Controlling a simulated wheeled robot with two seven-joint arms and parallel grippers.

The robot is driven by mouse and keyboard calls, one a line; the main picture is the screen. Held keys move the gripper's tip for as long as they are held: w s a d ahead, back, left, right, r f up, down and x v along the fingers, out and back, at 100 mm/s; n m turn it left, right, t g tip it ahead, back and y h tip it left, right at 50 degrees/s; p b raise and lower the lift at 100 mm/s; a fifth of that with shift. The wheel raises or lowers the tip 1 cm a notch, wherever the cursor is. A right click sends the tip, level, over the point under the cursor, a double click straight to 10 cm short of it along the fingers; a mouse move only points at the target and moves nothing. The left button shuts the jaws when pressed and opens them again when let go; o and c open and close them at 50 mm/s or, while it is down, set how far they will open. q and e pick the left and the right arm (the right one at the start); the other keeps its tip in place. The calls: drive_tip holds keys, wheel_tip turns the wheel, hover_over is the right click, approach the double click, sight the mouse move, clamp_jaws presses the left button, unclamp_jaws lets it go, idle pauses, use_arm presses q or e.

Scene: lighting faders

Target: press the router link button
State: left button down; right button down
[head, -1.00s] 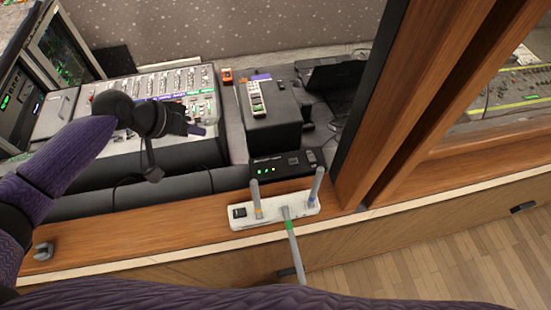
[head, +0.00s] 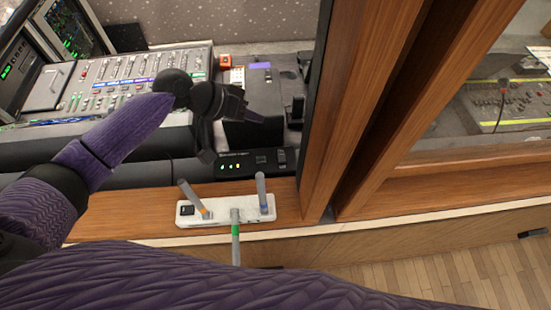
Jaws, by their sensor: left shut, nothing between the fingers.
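A black router-like box (head: 232,165) with a row of lit green lights sits on the dark ledge behind the wooden sill. Small dark controls (head: 262,160) show on its right half, but I cannot read which is the link button. My left gripper (head: 260,119) is shut and empty. In the picture it is above and behind the router, in front of a larger black box (head: 238,133) that it partly covers. I see no contact with the router. My right gripper is not in view.
A white strip (head: 222,217) with upright grey rods lies on the wooden sill in front of the router. A mixing desk (head: 130,72) with faders is at the left. A thick wooden window frame (head: 345,110) stands close on the right.

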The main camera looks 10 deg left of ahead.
use_arm(q)
drive_tip(key=b, duration=0.5)
hover_over(258, 161)
wheel_tip(258, 161, down, 6)
drive_tip(key=shift+w+r, duration=0.1)
drive_tip(key=shift+r, duration=0.05)
wheel_tip(258, 161, down, 8)
drive_tip(key=b, duration=0.7)
drive_tip(key=shift+f+b, duration=0.4)
idle(1.1)
drive_tip(key=shift+f, duration=0.5)
